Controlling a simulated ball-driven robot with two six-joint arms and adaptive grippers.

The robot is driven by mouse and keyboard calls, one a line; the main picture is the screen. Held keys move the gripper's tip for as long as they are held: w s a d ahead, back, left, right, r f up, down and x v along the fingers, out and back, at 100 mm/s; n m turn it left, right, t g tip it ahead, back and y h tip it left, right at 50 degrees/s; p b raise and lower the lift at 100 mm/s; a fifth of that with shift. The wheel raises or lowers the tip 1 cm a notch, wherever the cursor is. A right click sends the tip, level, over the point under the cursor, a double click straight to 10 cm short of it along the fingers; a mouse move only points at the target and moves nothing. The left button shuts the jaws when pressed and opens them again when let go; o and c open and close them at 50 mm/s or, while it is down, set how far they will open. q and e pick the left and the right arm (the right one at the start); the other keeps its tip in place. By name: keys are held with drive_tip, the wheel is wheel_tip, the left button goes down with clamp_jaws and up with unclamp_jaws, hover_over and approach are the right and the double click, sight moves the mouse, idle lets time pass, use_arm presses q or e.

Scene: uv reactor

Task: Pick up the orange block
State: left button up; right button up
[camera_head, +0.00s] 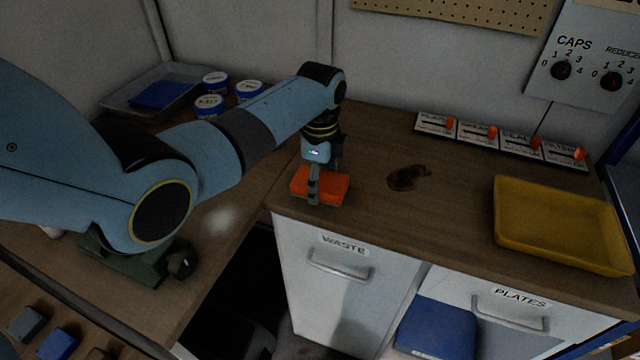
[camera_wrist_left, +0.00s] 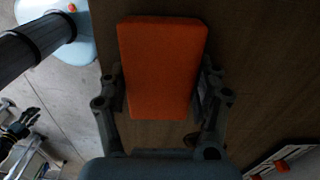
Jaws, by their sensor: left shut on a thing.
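The orange block (camera_head: 332,189) is at the front edge of the brown bench top, above the WASTE drawer, in the head view. My left gripper (camera_head: 314,190) reaches down onto it from above, with a finger across its near side. In the left wrist view the orange block (camera_wrist_left: 162,68) lies between the two fingers of my left gripper (camera_wrist_left: 163,95), one on each long side. The gripper is shut on the block. I cannot tell whether the block touches the bench top.
A yellow tray (camera_head: 560,228) stands at the right of the bench. A dark stain (camera_head: 408,178) lies between it and the block. Labelled switches (camera_head: 500,140) line the back.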

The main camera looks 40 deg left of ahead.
sight(320, 179)
use_arm(q)
drive_tip(key=c, duration=0.4)
drive_tip(key=shift+r, duration=0.6)
wheel_tip(320, 179, up, 3)
drive_tip(key=shift+w+f, duration=0.1)
drive_tip(key=d+r, duration=0.2)
drive_tip(key=d, duration=0.1)
drive_tip(key=w+d+r+b, duration=0.1)
drive_tip(key=d+r, duration=0.1)
drive_tip(key=d, duration=0.2)
drive_tip(key=d+r+b, duration=0.1)
drive_tip(key=d+r, duration=0.2)
drive_tip(key=d, duration=0.1)
drive_tip(key=shift+w+d, duration=0.25)
drive_tip(key=shift+w, duration=0.15)
